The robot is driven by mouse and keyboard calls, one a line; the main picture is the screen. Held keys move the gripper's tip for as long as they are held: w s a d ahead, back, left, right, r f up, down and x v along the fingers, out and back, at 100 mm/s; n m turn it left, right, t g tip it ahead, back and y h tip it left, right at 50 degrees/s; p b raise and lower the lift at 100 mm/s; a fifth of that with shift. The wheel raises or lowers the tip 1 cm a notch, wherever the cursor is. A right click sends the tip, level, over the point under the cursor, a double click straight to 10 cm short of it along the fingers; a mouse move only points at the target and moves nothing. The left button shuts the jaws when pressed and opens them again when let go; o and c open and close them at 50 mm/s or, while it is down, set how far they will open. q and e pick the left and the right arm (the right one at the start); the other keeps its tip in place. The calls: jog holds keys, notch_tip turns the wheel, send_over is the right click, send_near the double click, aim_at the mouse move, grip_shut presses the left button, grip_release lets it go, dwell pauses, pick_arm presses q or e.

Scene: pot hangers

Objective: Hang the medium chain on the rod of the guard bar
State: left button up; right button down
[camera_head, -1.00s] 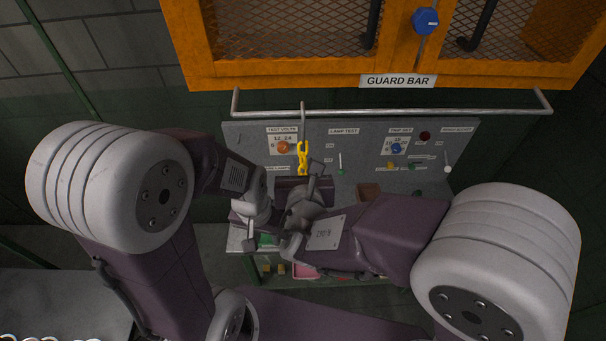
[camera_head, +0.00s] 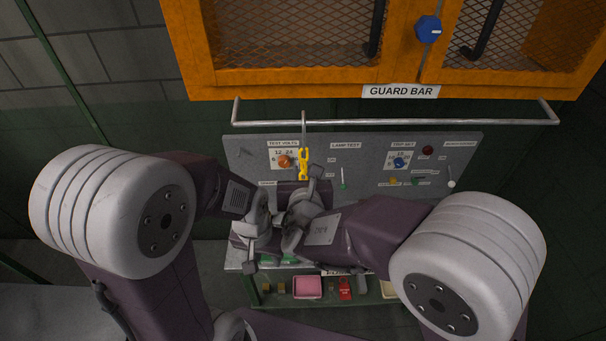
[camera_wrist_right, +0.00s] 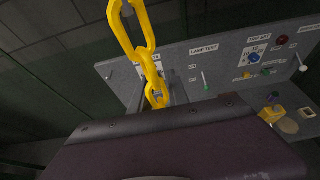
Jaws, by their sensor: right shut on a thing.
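The medium chain is a short run of yellow links (camera_head: 304,163) hanging in front of the grey panel, below the guard bar's rod (camera_head: 400,122). A thin grey hook (camera_head: 304,130) stands above its top link and crosses the rod in the picture; I cannot tell whether it rests on it. The yellow links show large in the right wrist view (camera_wrist_right: 147,50). My right gripper (camera_head: 308,182) is shut on the chain's lower end, with the grip mostly hidden. My left gripper (camera_head: 262,262) is lower left, close beside the right wrist; its jaws are unclear.
An orange mesh cabinet (camera_head: 300,84) with a GUARD BAR label hangs above the rod. The grey panel (camera_head: 370,145) with knobs and switches stands behind. A shelf below holds a pink bin (camera_head: 308,287) and small items. My two wrists crowd each other.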

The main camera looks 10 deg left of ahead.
jog(key=c, duration=1.2)
grip_release()
jog(key=shift+o, duration=0.2)
jog(key=shift+s+r, duration=0.1)
jog(key=shift+s, duration=0.2)
jog(key=b+v, duration=0.2)
jog(key=v, duration=0.6)
jog(key=shift+s, duration=0.2)
